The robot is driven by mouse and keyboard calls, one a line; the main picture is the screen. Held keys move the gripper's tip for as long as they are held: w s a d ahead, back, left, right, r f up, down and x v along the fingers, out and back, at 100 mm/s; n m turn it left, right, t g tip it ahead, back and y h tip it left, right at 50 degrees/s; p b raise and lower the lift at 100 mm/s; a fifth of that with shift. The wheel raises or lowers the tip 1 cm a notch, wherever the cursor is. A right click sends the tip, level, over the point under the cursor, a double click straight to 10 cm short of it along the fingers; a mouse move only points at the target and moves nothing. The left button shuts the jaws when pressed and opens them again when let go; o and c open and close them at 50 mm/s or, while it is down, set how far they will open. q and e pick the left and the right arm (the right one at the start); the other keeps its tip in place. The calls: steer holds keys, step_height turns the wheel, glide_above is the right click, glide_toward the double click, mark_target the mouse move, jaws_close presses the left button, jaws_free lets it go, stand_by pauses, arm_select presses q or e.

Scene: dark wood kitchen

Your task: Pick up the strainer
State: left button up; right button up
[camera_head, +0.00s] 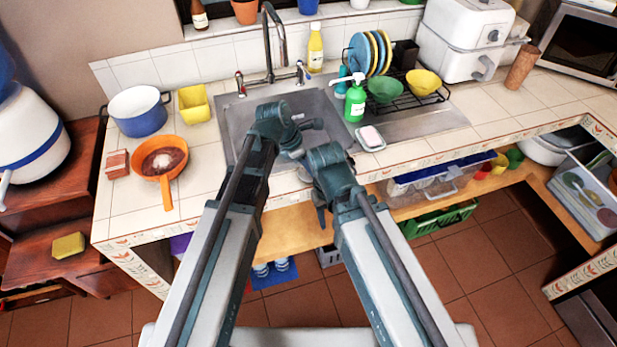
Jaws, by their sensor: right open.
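I cannot make out a clear strainer in the head view. A green bowl-shaped piece (385,90) and a yellow one (424,82) lie in the black dish rack right of the sink; I cannot tell whether either has holes.
The metal sink (238,112) has a tall faucet (272,40). A green soap bottle (355,103) and a soap dish (370,139) stand at its right. An orange pan (144,168) and a blue-white pot (138,112) are on the left counter. The right counter has free room.

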arm_select(q)
jaws_close()
steer(key=shift+r, duration=0.1)
arm_select(e)
steer(key=shift+r, duration=0.1)
stand_by(0.3)
